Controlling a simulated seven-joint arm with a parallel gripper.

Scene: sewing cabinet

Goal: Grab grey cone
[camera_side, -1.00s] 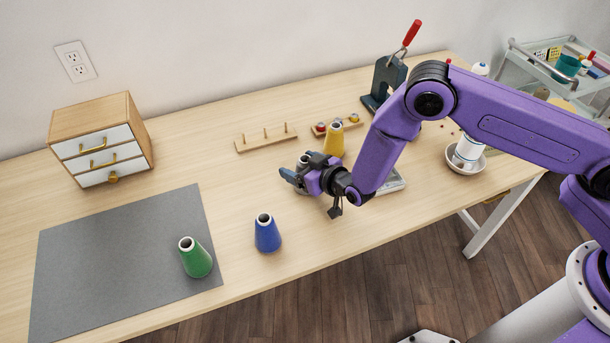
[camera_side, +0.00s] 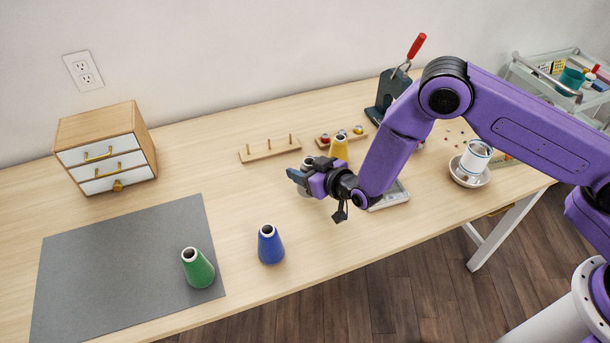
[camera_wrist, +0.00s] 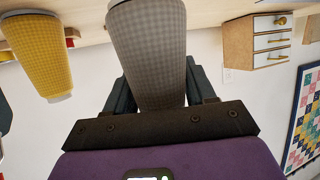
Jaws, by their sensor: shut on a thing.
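The grey cone (camera_wrist: 148,55) fills the middle of the wrist view, between the two fingers of my gripper (camera_wrist: 158,88). My gripper is shut on it. In the side view my gripper (camera_side: 300,180) is over the middle of the table, and the grey cone (camera_side: 306,163) is mostly hidden behind it, with only its top showing. Whether the cone's base touches the table is hidden.
A yellow cone (camera_side: 339,148) stands close behind my gripper; it also shows in the wrist view (camera_wrist: 37,50). A blue cone (camera_side: 270,246) and a green cone (camera_side: 198,269) stand front left, the green one on a grey mat (camera_side: 120,260). A peg rack (camera_side: 269,150) lies behind.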

